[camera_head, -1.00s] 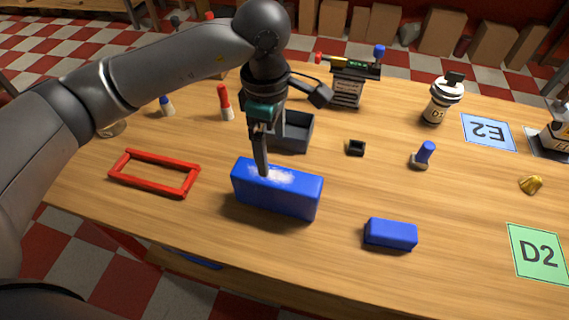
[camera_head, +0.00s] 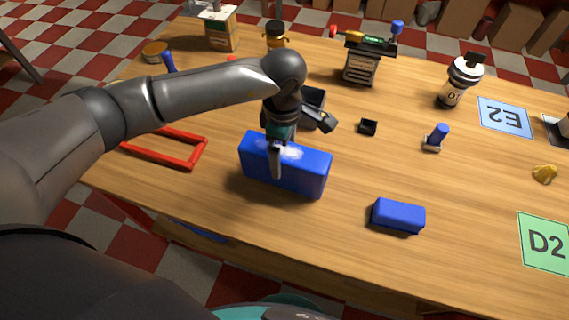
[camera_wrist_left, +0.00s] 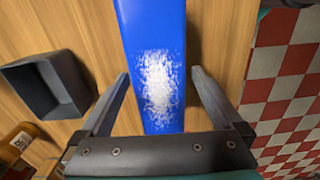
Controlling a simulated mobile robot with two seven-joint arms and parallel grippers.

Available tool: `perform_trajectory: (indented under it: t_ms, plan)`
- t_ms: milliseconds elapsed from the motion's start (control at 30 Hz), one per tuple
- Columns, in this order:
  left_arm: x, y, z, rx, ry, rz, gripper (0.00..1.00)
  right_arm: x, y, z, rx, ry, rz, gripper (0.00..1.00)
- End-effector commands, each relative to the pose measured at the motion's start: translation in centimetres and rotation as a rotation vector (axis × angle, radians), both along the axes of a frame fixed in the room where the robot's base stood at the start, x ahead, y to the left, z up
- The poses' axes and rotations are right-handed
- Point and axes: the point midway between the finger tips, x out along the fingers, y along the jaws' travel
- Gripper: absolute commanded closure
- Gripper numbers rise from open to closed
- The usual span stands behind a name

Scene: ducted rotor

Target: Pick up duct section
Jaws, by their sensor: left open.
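A long blue block (camera_head: 300,170) with a pale worn patch on top stands on the wooden table; it looks like the duct section. It also shows in the left wrist view (camera_wrist_left: 155,30), running between the fingers. My left gripper (camera_head: 275,160) is over the block and points down. In the left wrist view my left gripper (camera_wrist_left: 160,76) is open, with one finger on each side of the block and a gap visible on both sides. The far finger is hidden in the head view. My right gripper is not in view.
A dark open tray (camera_head: 313,105) stands just behind the block; it also shows in the left wrist view (camera_wrist_left: 50,85). A red frame (camera_head: 180,160) lies to the left. A smaller blue block (camera_head: 398,215) lies to the front right, with clear table between.

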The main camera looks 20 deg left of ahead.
Motion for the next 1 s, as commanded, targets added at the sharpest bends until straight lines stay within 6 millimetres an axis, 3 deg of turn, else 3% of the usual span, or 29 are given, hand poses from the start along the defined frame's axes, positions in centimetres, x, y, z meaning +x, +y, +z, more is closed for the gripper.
perform_trajectory:
  t_ms: [200, 467, 1000]
  plan:
    - [0.1, -0.2, -2.7, 0.0, 0.002, 0.0, 0.0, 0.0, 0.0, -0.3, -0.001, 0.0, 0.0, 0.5]
    - [0.1, -0.2, -2.9, 0.0, 0.0, 0.0, 0.0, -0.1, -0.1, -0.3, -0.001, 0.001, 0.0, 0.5]
    - [0.1, -0.1, -2.9, 0.0, 0.0, 0.0, 0.61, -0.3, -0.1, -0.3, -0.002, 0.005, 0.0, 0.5]
